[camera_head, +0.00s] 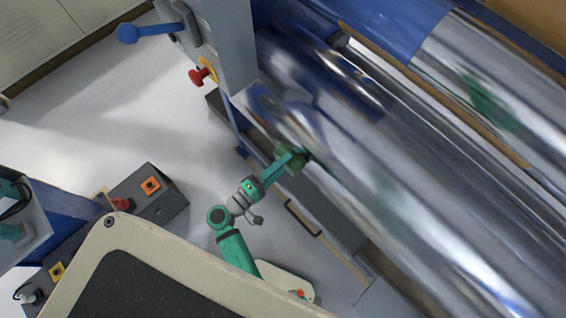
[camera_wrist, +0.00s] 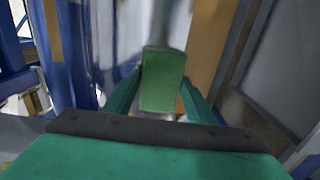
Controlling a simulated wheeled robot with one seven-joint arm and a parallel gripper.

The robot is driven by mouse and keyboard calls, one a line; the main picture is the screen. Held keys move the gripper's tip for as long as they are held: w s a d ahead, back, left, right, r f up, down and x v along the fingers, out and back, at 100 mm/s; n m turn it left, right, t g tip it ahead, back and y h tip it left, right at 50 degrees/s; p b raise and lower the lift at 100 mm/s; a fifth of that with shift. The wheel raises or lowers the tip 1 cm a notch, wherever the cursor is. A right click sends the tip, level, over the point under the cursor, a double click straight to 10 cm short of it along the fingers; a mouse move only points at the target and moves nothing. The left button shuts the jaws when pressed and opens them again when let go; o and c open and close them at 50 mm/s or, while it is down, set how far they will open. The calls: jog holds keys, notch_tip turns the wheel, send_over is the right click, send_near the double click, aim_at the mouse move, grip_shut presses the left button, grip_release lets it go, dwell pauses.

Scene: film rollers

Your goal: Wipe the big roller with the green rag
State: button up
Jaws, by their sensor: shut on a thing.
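The big roller (camera_head: 400,200) is a shiny metal cylinder running diagonally across the right of the head view. My gripper (camera_head: 293,160) is at its lower left side, near its left end. In the wrist view my gripper (camera_wrist: 160,98) is shut on the green rag (camera_wrist: 163,80), a block-shaped green piece between the two fingers. The rag also shows in the head view (camera_head: 296,155), against or very close to the roller's surface; I cannot tell whether it touches. The roller's far side is hidden.
A grey machine column (camera_head: 222,45) with a red knob (camera_head: 200,76) and a blue lever (camera_head: 145,32) stands left of the rollers. A grey box with an orange button (camera_head: 150,186) is on the left. Pale floor (camera_head: 110,110) between them is clear.

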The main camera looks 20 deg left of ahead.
aim_at(278, 158)
jog(key=shift+w+a, duration=0.25)
jog(key=shift+a, duration=0.5)
jog(key=shift+w+a, duration=0.2)
jog(key=shift+a, duration=0.5)
jog(key=shift+w+a, duration=0.55)
jog(key=shift+a, duration=0.55)
jog(key=shift+w+a, duration=0.6)
jog(key=shift+a, duration=0.5)
jog(key=shift+w+a, duration=0.55)
jog(key=shift+a, duration=0.55)
jog(key=shift+w+a, duration=0.25)
jog(key=shift+a, duration=0.45)
jog(key=shift+w+a, duration=0.25)
jog(key=shift+a, duration=0.45)
jog(key=v, duration=0.6)
jog(key=shift+s, duration=0.15)
jog(key=v, duration=0.3)
